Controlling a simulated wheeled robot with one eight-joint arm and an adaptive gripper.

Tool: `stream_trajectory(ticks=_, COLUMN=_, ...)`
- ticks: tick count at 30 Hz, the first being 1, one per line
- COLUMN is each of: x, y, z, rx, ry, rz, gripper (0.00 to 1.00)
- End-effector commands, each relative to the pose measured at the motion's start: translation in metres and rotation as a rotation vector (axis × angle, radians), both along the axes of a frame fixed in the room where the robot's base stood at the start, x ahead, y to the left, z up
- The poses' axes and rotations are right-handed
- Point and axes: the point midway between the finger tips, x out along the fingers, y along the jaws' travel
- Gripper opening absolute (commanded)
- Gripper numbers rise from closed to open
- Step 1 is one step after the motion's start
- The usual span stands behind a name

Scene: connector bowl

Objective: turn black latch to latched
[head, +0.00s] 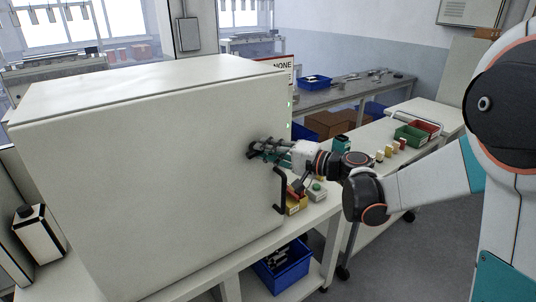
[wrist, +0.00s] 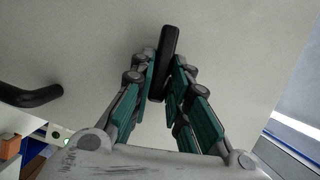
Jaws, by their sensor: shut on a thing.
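The black latch (wrist: 169,45) is a short dark bar on the pale front of a big white cabinet (head: 150,170). In the wrist view it stands nearly upright, its top leaning slightly right. My gripper (wrist: 163,72) has its teal-padded fingers on both sides of the bar and is shut on it. In the head view my gripper (head: 262,151) reaches the cabinet's right-hand face from the right, and its fingers hide most of the latch.
A black door handle (head: 281,190) sits just below my gripper; it also shows at the left of the wrist view (wrist: 30,97). A bench behind holds small blocks, a green bin (head: 410,134) and a red bin (head: 427,126). A blue crate (head: 284,270) is on a low shelf.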

Motion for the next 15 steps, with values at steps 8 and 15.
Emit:
stream_trajectory(ticks=8, x=-0.0035, y=0.0040, z=-0.0055, rx=0.112, ry=0.079, rz=0.011, gripper=0.00)
stream_trajectory(ticks=15, x=-0.0038, y=0.0045, z=-0.0052, rx=0.152, ry=0.108, rz=0.012, gripper=0.00)
